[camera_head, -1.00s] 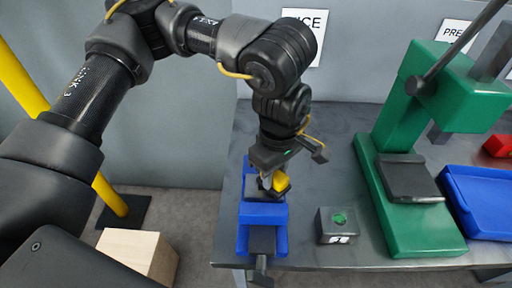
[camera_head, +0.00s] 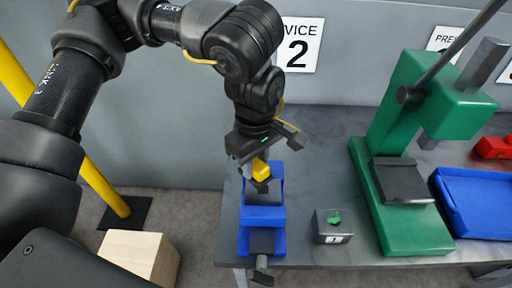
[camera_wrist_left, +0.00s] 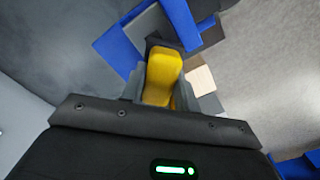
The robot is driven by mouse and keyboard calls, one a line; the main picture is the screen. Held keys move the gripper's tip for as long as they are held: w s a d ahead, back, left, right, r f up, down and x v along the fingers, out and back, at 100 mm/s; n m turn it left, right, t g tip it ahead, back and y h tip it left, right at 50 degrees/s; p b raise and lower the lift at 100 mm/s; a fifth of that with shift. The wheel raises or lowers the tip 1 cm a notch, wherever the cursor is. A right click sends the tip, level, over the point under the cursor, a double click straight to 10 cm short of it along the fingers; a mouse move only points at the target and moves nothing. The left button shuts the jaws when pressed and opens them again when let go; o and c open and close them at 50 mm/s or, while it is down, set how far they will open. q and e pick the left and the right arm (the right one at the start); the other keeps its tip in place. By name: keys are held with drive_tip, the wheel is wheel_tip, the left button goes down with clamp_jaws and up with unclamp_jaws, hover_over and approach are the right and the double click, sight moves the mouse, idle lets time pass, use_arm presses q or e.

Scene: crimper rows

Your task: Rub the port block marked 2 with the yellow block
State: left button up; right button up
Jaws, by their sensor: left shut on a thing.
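My left gripper (camera_head: 259,172) is shut on the yellow block (camera_head: 261,167) and holds it over the back part of the blue vice (camera_head: 263,212). The yellow block also shows between the fingers in the left wrist view (camera_wrist_left: 163,76). A dark piece sits in the vice just below the yellow block; I cannot tell whether they touch, and no mark on it is readable. A grey block (camera_head: 327,222) with a green top piece and a small white label stands on the table right of the vice. Its number is too small to read surely. My right gripper is out of view.
A sign reading "VICE 2" (camera_head: 299,46) hangs on the wall behind. A green press (camera_head: 372,210) and a blue tray (camera_head: 472,205) stand to the right, with a red object (camera_head: 492,147) behind. A wooden box (camera_head: 140,254) is on the floor at left.

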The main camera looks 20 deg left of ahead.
use_arm(q)
drive_tip(key=shift+a+r+p, duration=0.1)
drive_tip(key=shift+r+p, duration=0.7)
drive_tip(key=shift+r, duration=0.6)
drive_tip(key=shift+f, duration=0.1)
